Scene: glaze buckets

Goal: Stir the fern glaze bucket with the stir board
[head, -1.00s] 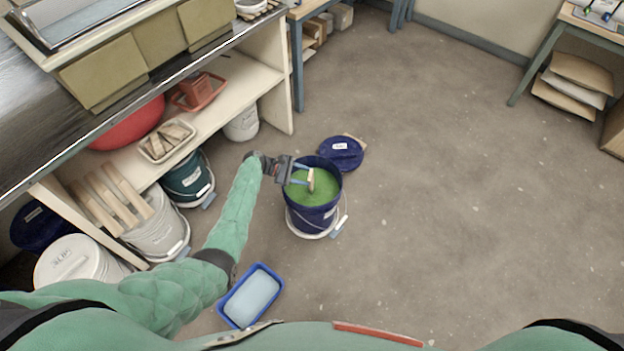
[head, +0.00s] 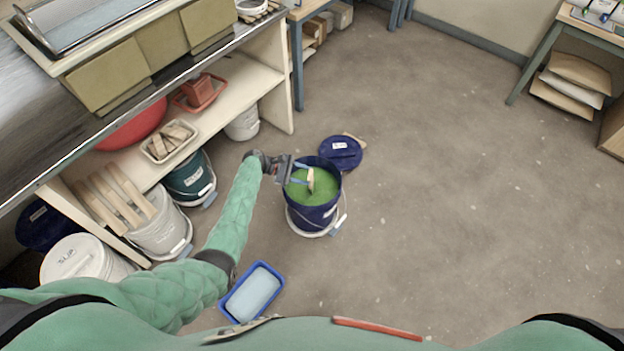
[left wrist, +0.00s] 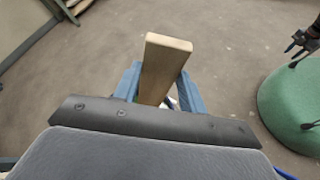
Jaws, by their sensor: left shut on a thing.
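The fern glaze bucket (head: 313,216) is dark blue, open, and stands on the floor with green glaze (head: 318,189) inside. My left gripper (head: 303,174) is over the bucket's left rim. It is shut on the wooden stir board (head: 310,180), whose lower end meets the green glaze. In the left wrist view the board (left wrist: 164,68) stands between the two blue fingers, its top toward the camera. The board's lower end is hidden. My right gripper is not in the head view.
A dark blue lid (head: 341,153) lies behind the bucket. A blue tray of pale liquid (head: 252,293) is on the floor in front. The shelf unit (head: 240,75) and buckets, including a teal one (head: 190,180), stand at left.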

